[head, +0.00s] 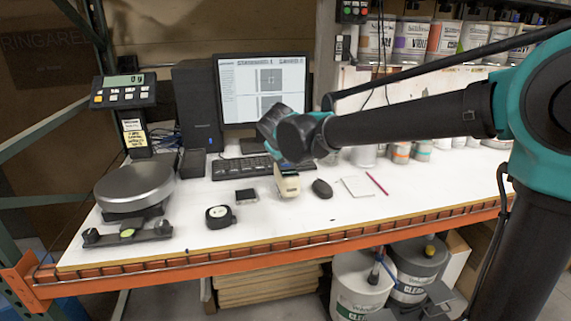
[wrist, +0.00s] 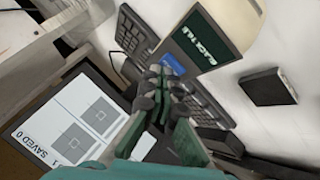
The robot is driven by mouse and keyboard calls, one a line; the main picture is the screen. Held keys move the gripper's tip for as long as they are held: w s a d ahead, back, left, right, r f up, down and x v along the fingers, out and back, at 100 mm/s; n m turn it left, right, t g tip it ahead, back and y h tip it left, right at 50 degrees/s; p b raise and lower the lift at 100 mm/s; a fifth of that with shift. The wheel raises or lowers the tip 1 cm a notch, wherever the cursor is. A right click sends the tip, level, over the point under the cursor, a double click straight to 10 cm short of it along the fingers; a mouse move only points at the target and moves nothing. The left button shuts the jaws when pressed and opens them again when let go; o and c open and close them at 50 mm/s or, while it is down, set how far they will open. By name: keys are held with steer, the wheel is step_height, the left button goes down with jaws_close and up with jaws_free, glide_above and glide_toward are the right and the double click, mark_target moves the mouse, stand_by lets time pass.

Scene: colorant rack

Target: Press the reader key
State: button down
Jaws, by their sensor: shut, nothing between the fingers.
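The reader (head: 288,183) is a small cream handheld device standing on the white bench in front of the keyboard. In the wrist view the reader (wrist: 240,12) shows a dark green screen with light characters and a blue key (wrist: 172,64) beside the screen. My gripper (head: 277,157) is above the reader in the head view and hides its upper part. In the wrist view my gripper (wrist: 160,72) is shut and empty, with its fingertips right beside the blue key and overlapping its edge. I cannot tell whether they touch it.
A black keyboard (head: 243,167) and a monitor (head: 265,88) are behind the reader. A black mouse (head: 322,188) is to its right, a small dark block (head: 246,196) and a tape measure (head: 219,216) to its left. A scale (head: 135,187) stands far left.

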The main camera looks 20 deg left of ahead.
mark_target(285, 165)
steer(key=shift+r, duration=0.75)
steer(key=shift+r, duration=0.1)
steer(key=shift+r, duration=2.4)
